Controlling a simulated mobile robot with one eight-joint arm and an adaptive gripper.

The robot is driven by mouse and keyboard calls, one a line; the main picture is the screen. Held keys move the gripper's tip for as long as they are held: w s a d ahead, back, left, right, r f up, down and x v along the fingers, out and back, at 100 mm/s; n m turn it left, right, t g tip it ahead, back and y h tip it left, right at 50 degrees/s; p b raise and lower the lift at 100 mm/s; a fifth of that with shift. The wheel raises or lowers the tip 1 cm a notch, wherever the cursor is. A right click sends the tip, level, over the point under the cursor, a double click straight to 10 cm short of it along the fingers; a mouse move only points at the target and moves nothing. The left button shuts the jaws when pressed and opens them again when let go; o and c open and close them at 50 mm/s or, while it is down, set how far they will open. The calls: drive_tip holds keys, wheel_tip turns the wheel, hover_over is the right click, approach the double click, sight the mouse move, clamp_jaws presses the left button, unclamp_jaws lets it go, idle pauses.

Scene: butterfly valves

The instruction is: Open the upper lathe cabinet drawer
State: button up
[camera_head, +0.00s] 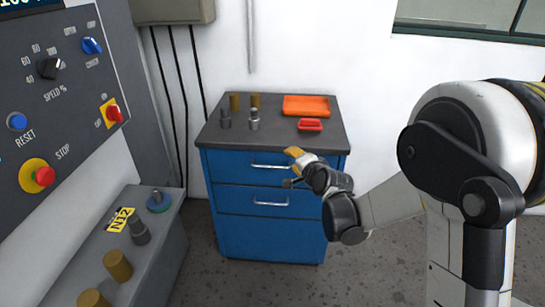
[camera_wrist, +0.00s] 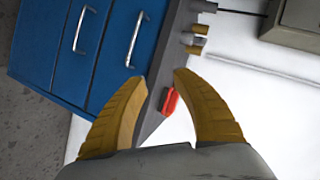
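The blue lathe cabinet (camera_head: 268,228) stands against the white wall, with a dark top. Its upper drawer (camera_head: 228,167) has a silver bar handle (camera_head: 268,167) and looks closed. In the wrist view the picture is turned, and the upper handle (camera_wrist: 134,38) shows beyond the fingers to the upper left. My gripper (camera_head: 293,152) is near the cabinet's top front edge, right of the upper handle in the head view. In the wrist view its two yellow fingers (camera_wrist: 160,75) are spread apart with nothing held between them. It looks apart from the handle.
A lower drawer handle (camera_head: 270,203) sits below. The cabinet top holds an orange tray (camera_head: 306,105), a red item (camera_head: 310,125) and several small cylindrical parts (camera_head: 254,120). A grey machine with a control panel (camera_head: 60,100) stands at left. Floor right of the cabinet is clear.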

drive_tip(key=w+a+f+m+t, duration=0.1)
drive_tip(key=w+a+f+m, duration=0.1)
drive_tip(key=w+a+f, duration=0.3)
drive_tip(key=m+t+y, duration=0.1)
drive_tip(key=m, duration=0.2)
approach(270, 167)
drive_tip(key=b+x, duration=0.3)
drive_tip(key=x, duration=0.7)
drive_tip(key=shift+w+f, duration=0.15)
drive_tip(key=shift+w, duration=0.2)
clamp_jaws()
